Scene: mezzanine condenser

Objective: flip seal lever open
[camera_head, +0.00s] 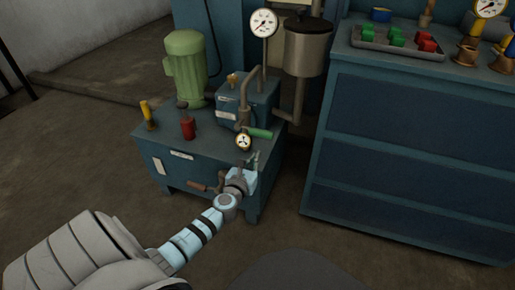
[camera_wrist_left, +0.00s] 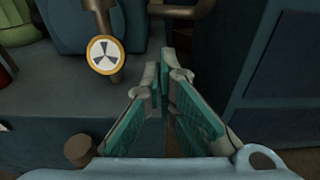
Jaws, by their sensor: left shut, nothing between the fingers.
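A green lever handle (camera_head: 258,133) sticks out to the right from the front of the blue pump unit; I cannot tell for certain that it is the seal lever. My right gripper is not in view.
A round yellow-rimmed dial (camera_head: 243,141) sits just above and left of the gripper. A brown handle (camera_head: 197,187) is on the bench front (camera_head: 180,163). A blue cabinet (camera_head: 400,150) is at right; floor between is clear.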

